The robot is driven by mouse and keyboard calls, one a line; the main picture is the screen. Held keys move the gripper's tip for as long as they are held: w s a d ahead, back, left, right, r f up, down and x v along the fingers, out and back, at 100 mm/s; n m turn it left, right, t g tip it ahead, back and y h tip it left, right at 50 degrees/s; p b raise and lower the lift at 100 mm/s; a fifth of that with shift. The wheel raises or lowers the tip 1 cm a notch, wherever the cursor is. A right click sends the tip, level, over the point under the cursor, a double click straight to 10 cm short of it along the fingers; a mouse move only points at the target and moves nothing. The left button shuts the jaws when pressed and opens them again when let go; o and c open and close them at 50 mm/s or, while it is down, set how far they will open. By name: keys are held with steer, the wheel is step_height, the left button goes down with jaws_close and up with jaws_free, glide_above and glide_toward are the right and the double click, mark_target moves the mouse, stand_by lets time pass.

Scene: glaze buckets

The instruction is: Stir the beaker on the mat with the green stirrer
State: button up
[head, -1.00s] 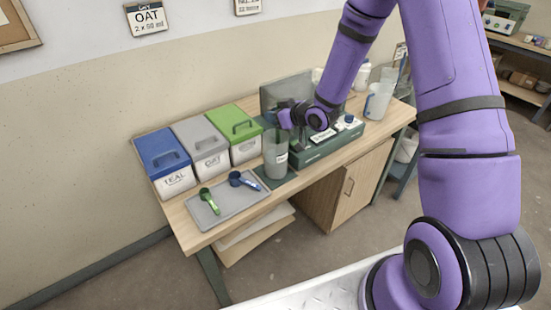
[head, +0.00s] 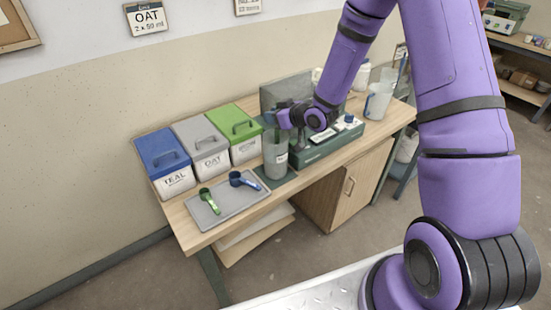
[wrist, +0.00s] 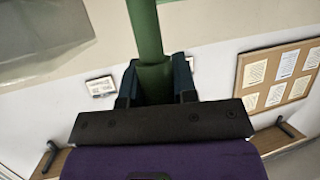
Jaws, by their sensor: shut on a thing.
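The grey translucent beaker (head: 275,160) stands upright on the dark green mat (head: 286,183) near the front of the bench. My gripper (head: 284,119) is just above the beaker's rim in the head view. In the wrist view, my gripper (wrist: 156,88) is shut on the green stirrer (wrist: 146,30), a round green rod running between the two fingers. The stirrer's lower end is hard to make out in the head view, so how deep it sits in the beaker I cannot tell.
Left of the beaker stand bins with blue (head: 163,150), grey (head: 201,135) and green (head: 234,124) lids. A grey tray (head: 240,203) holds a green scoop (head: 209,200) and a blue scoop (head: 243,180). A green device (head: 318,152) is close on the right, with a jug (head: 377,101) beyond.

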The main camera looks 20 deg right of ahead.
steer(key=shift+w+d, duration=0.1)
steer(key=shift+d, duration=0.15)
steer(key=shift+s+a, duration=0.2)
steer(key=shift+a, duration=0.4)
steer(key=shift+s+a, duration=0.2)
steer(key=shift+a, duration=0.35)
steer(key=shift+w+d, duration=0.2)
steer(key=shift+d, duration=0.35)
steer(key=shift+w+d, duration=0.2)
steer(key=shift+d, duration=0.35)
steer(key=shift+s+a, duration=0.2)
steer(key=shift+a, duration=0.35)
steer(key=shift+s+a, duration=0.2)
steer(key=shift+a, duration=0.35)
steer(key=shift+d, duration=0.15)
